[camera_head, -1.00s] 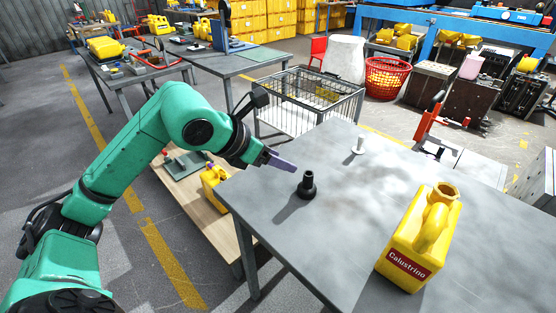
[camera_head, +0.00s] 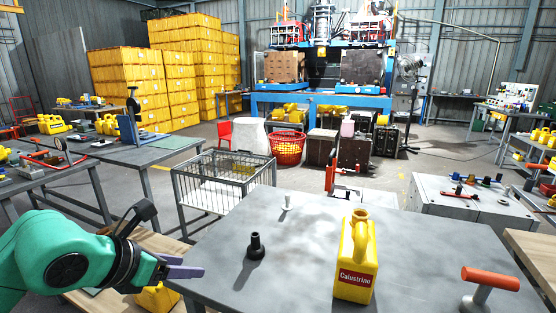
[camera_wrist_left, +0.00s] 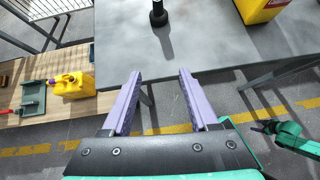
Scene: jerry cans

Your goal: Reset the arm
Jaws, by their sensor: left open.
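My left gripper (camera_head: 184,267) is at the left edge of the grey table (camera_head: 225,225) in the head view, at the end of the green arm. Its two purple fingers are apart and empty in the left wrist view (camera_wrist_left: 158,85). A black nozzle-like piece (camera_head: 256,246) stands upright on the table, right of the gripper and apart from it; it also shows in the left wrist view (camera_wrist_left: 158,14). A yellow jerry can (camera_head: 356,262) labelled Calustrino stands upright on the table, open at the top.
A small white piece (camera_head: 287,202) stands farther back on the table. An orange-handled tool (camera_head: 490,279) is at the right. A wire cart (camera_head: 222,190) and a red basket (camera_head: 287,148) are behind. A lower wooden bench with a yellow can (camera_wrist_left: 72,84) lies left.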

